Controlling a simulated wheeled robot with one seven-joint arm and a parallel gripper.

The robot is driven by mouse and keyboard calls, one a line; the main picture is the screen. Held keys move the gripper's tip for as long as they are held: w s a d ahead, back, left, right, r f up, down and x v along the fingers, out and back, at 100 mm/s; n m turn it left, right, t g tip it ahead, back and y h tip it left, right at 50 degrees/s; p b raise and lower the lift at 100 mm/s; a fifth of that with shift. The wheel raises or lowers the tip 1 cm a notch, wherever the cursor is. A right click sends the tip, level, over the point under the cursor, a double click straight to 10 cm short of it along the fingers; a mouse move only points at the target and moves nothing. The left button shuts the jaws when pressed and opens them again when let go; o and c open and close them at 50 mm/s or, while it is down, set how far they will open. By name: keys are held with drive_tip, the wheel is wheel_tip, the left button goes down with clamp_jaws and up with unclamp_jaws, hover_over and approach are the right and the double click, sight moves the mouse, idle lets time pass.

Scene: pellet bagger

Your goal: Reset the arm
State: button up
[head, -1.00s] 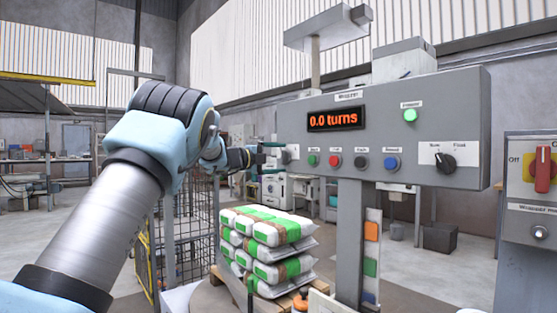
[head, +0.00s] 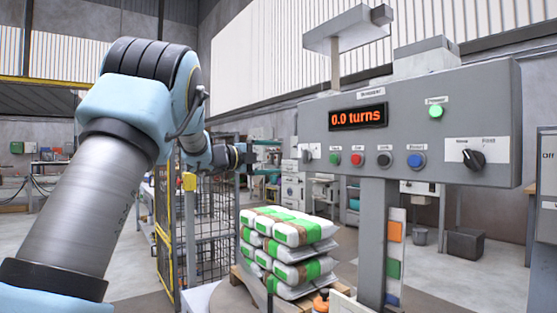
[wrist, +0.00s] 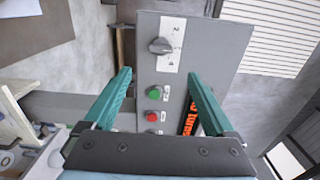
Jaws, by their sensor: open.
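My gripper (head: 266,157) is open and empty at the end of my outstretched arm, to the left of the grey wrapper control panel (head: 410,120) in the head view. A gap shows there between the fingertips and the panel's left edge. In the wrist view, the two teal fingers of my gripper (wrist: 160,78) stand wide apart. A grey knob (wrist: 160,46), a green button (wrist: 153,92) and a red button (wrist: 152,116) show between them. The right finger partly covers the display (wrist: 190,120). In the head view the display (head: 358,117) reads 0.0 turns.
Stacked white and green bags (head: 290,245) stand on a pallet below the panel. A wire-mesh fence (head: 208,230) is left of them. A grey post (head: 373,245) carries the panel. Another grey control box (head: 546,190) is at the right edge. Open floor lies at the lower right.

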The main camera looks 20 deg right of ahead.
drive_tip(key=shift+w+a, duration=0.1)
idle(0.3)
drive_tip(key=w+a+f+n+t+y, duration=0.4)
drive_tip(key=a+n+t, duration=0.1)
drive_tip(key=a+n, duration=0.35)
drive_tip(key=w+a+f+n+t+y, duration=0.4)
drive_tip(key=a+n, duration=0.3)
drive_tip(key=a, duration=0.3)
drive_tip(key=s+a+f+n+g+y, duration=0.1)
drive_tip(key=s+a+f+n+y, duration=0.25)
drive_tip(key=a+f, duration=0.25)
drive_tip(key=s+a+f+n+y, duration=0.3)
drive_tip(key=a+f+n, duration=0.15)
drive_tip(key=a, duration=0.25)
drive_tip(key=s+a+f+n+g+y, duration=0.1)
drive_tip(key=s+a+f+n+g, duration=0.3)
drive_tip(key=s, duration=0.5)
drive_tip(key=s+a+f+n+g+y, duration=0.1)
drive_tip(key=s+a+f+n+g, duration=0.1)
drive_tip(key=s+f, duration=0.55)
drive_tip(key=s+a+f+n+g+y, duration=0.1)
drive_tip(key=s+a+f+n+g, duration=0.25)
drive_tip(key=s, duration=0.65)
wheel_tip(320, 180, up, 18)
drive_tip(key=p, duration=1.9)
drive_tip(key=shift+s+r, duration=0.15)
drive_tip(key=shift+s, duration=0.3)
